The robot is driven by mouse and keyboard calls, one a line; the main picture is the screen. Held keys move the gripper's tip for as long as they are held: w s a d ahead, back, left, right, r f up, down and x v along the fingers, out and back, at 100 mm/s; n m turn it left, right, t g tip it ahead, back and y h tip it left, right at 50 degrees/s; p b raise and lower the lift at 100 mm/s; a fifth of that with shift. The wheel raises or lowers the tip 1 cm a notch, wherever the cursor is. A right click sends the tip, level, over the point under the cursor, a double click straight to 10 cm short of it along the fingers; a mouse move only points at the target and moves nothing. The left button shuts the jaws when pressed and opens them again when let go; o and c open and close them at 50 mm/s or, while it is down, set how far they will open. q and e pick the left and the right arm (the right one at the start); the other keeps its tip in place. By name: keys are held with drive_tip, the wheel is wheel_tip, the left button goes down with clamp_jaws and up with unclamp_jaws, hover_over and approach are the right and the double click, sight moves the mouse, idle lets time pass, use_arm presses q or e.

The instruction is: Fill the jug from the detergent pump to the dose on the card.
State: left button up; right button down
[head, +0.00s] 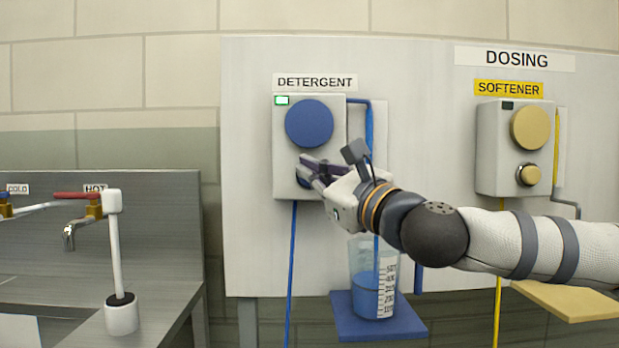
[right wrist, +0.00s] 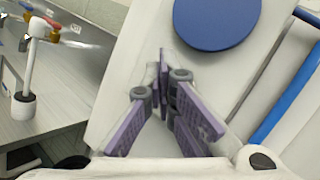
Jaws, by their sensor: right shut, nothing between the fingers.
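The detergent pump (head: 284,140) is a pale box on the dosing panel. It has a large blue disc (head: 309,123) and a lit green lamp (head: 282,100). My right gripper (head: 305,170) is shut and empty, its fingertips at the lower front of the pump, below the disc. It hides most of a dark round part there; I cannot tell whether it presses on it. The right wrist view shows the closed fingers (right wrist: 163,62) against the box. The clear jug (head: 363,292) stands upright on a blue shelf (head: 347,325), with blue liquid partway up its scale. The dose card is not in view.
A blue tube (head: 369,125) runs from the pump down towards the jug. The softener pump (head: 490,150), with a dark lamp and yellow knobs, hangs right, above a yellow shelf (head: 570,299).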

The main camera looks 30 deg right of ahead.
idle(0.5)
use_arm(q)
drive_tip(key=shift+w+r, duration=0.25)
use_arm(e)
drive_tip(key=shift+s+a, duration=0.35)
drive_tip(key=shift+s, duration=0.35)
drive_tip(key=shift+s, duration=0.1)
use_arm(q)
drive_tip(key=shift+w+r+t+p, duration=0.4)
drive_tip(key=shift+w+r+p, duration=0.35)
drive_tip(key=shift+p, duration=0.1)
use_arm(e)
drive_tip(key=s, duration=0.1)
drive_tip(key=s+a, duration=0.1)
drive_tip(key=s, duration=0.1)
drive_tip(key=s+a, duration=0.1)
drive_tip(key=shift+s+a, duration=0.1)
drive_tip(key=shift+s, duration=0.05)
drive_tip(key=shift+f, duration=0.1)
